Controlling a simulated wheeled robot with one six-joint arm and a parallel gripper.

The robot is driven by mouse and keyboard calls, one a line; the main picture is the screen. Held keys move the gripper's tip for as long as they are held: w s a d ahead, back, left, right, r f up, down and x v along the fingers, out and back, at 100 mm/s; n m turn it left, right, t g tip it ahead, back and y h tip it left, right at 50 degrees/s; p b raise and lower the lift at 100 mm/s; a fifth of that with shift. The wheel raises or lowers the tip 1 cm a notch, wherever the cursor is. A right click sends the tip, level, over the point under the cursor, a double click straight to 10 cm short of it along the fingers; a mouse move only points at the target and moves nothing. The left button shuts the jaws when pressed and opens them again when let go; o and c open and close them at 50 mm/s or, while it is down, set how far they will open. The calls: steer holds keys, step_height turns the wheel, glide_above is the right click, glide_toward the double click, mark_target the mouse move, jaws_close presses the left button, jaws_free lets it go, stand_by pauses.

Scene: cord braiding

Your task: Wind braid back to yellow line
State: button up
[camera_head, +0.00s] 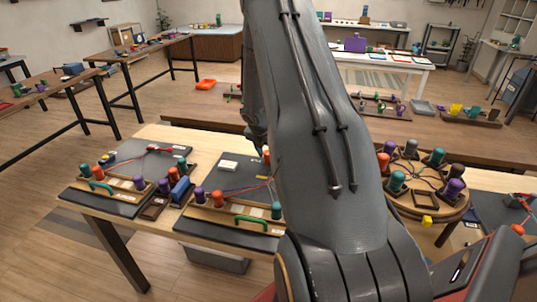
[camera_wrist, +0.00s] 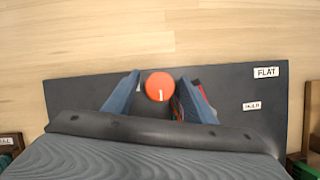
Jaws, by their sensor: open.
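In the wrist view my gripper (camera_wrist: 160,92) is open, with one finger on each side of an orange-red round-topped peg (camera_wrist: 160,86). I see gaps between the peg and both fingers. The peg stands at a dark board (camera_wrist: 80,92) with a white "FLAT" label. A bit of red and blue cord (camera_wrist: 179,108) shows beside the right finger. In the head view red cords (camera_head: 258,187) lie on a dark board (camera_head: 225,180) on the light wooden table. My arm hides the board's right part. I cannot make out a yellow line.
A wooden rack (camera_head: 230,214) with coloured pegs and a green handle stands at the front of the board. Another board (camera_head: 105,200) lies to the left. A round wooden stand (camera_head: 425,208) with several coloured bobbins stands at the right.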

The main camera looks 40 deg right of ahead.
steer(key=c, duration=1)
steer(key=shift+c, duration=0.2)
